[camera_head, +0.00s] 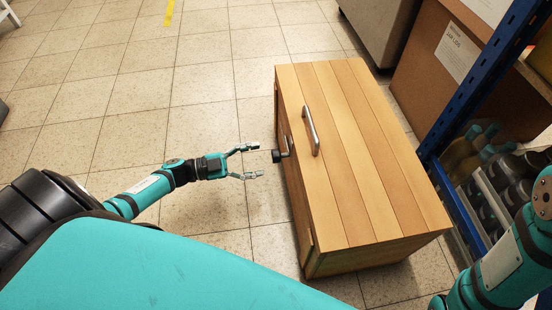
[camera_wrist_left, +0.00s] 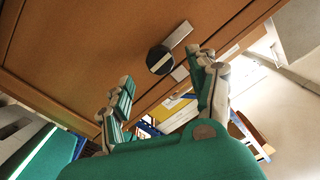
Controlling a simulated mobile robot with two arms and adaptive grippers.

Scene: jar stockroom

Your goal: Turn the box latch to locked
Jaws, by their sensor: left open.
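The wooden box (camera_head: 345,150) stands on the tiled floor, with a metal bar handle (camera_head: 310,130) on its plank top. The latch (camera_head: 281,155) juts from its left side, a dark round knob on a metal arm. In the left wrist view the latch's black knob (camera_wrist_left: 160,60) with a pale stripe shows on the brown panel, its metal arm slanting up right. My left gripper (camera_head: 257,161) is open and empty, its fingers pointing at the knob, just short of it. The wrist view also shows its open fingers (camera_wrist_left: 165,72). My right gripper is out of view; only part of the right arm shows.
A blue shelf rack (camera_head: 475,90) with dark jars or bottles (camera_head: 500,185) stands right of the box. A brown carton (camera_head: 445,75) with a label and a grey cabinet (camera_head: 385,25) stand behind. The floor (camera_head: 120,110) left of the box is clear.

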